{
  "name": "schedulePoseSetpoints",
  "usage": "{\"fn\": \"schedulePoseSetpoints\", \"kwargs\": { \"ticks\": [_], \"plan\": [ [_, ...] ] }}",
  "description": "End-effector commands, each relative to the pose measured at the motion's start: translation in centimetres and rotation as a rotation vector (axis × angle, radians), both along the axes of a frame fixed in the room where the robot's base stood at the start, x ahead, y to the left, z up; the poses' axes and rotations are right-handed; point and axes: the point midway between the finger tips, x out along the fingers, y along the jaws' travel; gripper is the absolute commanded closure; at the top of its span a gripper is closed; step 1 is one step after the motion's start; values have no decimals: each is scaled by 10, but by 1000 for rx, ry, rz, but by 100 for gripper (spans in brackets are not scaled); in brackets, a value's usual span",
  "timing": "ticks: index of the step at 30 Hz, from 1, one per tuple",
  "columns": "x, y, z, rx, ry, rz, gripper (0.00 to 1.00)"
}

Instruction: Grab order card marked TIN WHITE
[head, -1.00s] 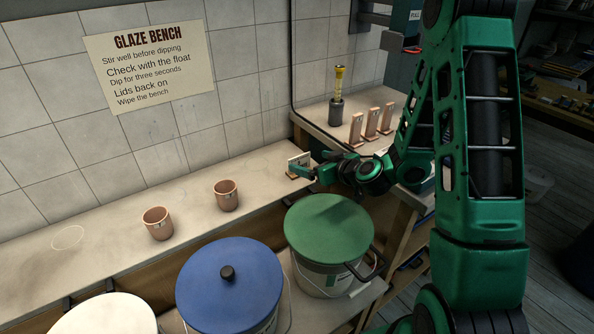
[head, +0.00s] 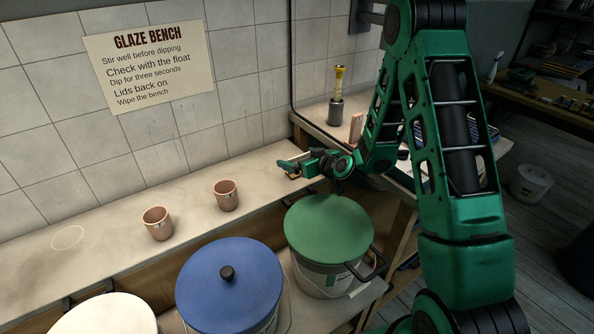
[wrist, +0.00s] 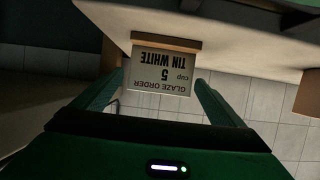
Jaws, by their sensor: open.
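My gripper (wrist: 159,88) is open, with one finger on each side of the card in that view. I see no finger clearly touching it, and cannot tell how deep the card sits between them. In the head view my gripper (head: 286,167) is low over the right end of the glaze bench (head: 110,230) and hides most or all of the card.
Two terracotta cups (head: 157,223) (head: 226,195) stand left on the bench. Buckets with green (head: 327,228) and blue (head: 230,285) lids stand below its front edge. A yellow-topped float (head: 337,95) stands on the side shelf behind. The tiled wall is close behind.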

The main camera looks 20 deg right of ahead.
Motion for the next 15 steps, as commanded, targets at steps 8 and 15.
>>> {"fn": "schedulePoseSetpoints", "kwargs": {
  "ticks": [8, 15],
  "plan": [
    [0, 0, 0, 0, 0, 0, 52],
    [0, 0, 0, 0, 0, 0, 52]
  ]
}}
